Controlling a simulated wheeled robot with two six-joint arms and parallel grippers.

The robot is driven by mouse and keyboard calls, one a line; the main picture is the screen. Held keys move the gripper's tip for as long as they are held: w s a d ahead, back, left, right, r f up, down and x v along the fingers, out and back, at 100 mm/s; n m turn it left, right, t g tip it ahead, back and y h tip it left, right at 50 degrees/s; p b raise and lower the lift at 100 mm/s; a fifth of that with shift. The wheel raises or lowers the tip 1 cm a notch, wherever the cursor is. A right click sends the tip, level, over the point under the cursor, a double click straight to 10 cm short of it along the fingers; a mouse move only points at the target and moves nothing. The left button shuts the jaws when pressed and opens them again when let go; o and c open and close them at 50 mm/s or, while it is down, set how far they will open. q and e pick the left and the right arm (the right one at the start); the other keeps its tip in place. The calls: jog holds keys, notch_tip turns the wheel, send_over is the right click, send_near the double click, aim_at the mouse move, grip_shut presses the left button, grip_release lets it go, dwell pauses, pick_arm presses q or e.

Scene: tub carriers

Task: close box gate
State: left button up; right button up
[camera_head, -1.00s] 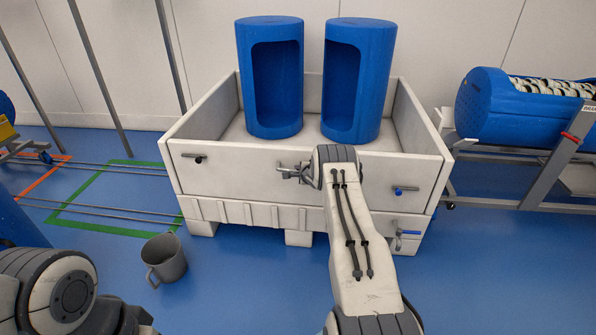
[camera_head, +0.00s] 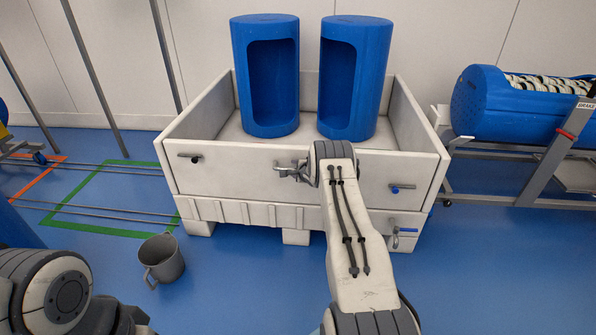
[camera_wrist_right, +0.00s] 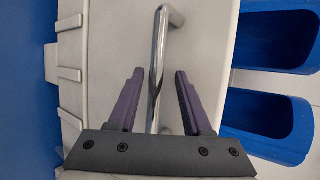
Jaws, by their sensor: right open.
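The white box (camera_head: 197,208) stands ahead of me. Its front gate (camera_head: 235,177) is upright across the front, its top edge close to the side walls' front ends. A small black-tipped latch (camera_head: 194,157) is at the gate's left and a blue-tipped latch (camera_head: 398,188) at its right. My right gripper (camera_head: 286,171) is at the middle of the gate, partly hidden by my wrist. In the right wrist view its two fingers (camera_wrist_right: 157,78) are open, with a shiny metal handle bar (camera_wrist_right: 158,50) between them. I cannot tell whether they touch it. My left gripper is out of view.
Two blue tubs (camera_head: 266,75) (camera_head: 355,78) stand inside the box. A grey mug (camera_head: 161,259) is on the floor at front left. A blue drum on a frame (camera_head: 488,104) stands to the right.

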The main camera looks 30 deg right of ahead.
jog(key=p+v, duration=0.2)
jog(key=v, duration=0.8)
jog(key=shift+p, duration=0.4)
jog(key=shift+a+f, duration=0.1)
